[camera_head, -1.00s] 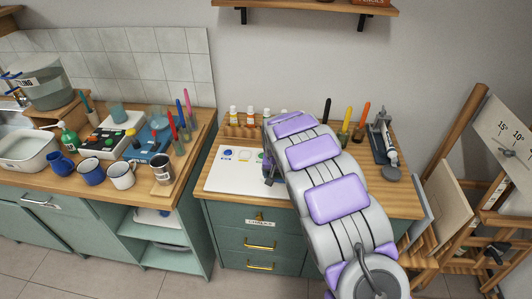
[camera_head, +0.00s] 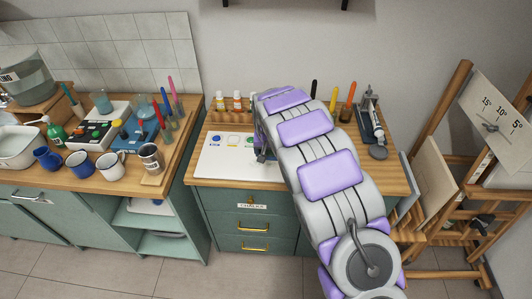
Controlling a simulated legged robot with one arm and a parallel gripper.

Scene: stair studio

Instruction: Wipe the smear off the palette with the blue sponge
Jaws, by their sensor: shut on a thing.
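The white palette (camera_head: 222,168) lies on the wooden top of the green drawer cabinet, with paint spots in blue, green and other colours along its back edge. My gripper (camera_head: 262,156) is at the palette's right part, low over it or touching it; I cannot tell which. My arm comes in from the lower right and covers the palette's right end. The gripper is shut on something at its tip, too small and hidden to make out. The blue sponge does not show clearly. I cannot make out the smear either.
Paint bottles (camera_head: 237,100) stand behind the palette. Bright-handled tools (camera_head: 348,102) and a grey stand (camera_head: 372,125) are right of my arm. Left, a counter holds enamel mugs (camera_head: 111,166) and a metal cup (camera_head: 151,158). A wooden easel (camera_head: 440,130) stands at the right.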

